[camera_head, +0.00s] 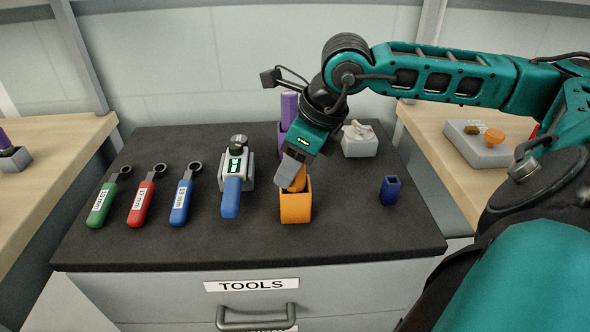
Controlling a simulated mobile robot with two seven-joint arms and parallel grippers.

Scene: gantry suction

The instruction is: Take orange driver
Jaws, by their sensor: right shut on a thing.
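The orange driver (299,180) stands in an orange holder (296,209) near the middle of the dark bench top. Only a part of its orange handle shows above the holder's rim. My right gripper (291,176) reaches in from the right and is shut on the orange driver, just above the holder. The gripper body hides the top of the handle. My left gripper is not in view.
A purple driver (289,108) in its holder stands behind my gripper. A small blue holder (390,190) stands to the right. The bench front (350,250) is clear.

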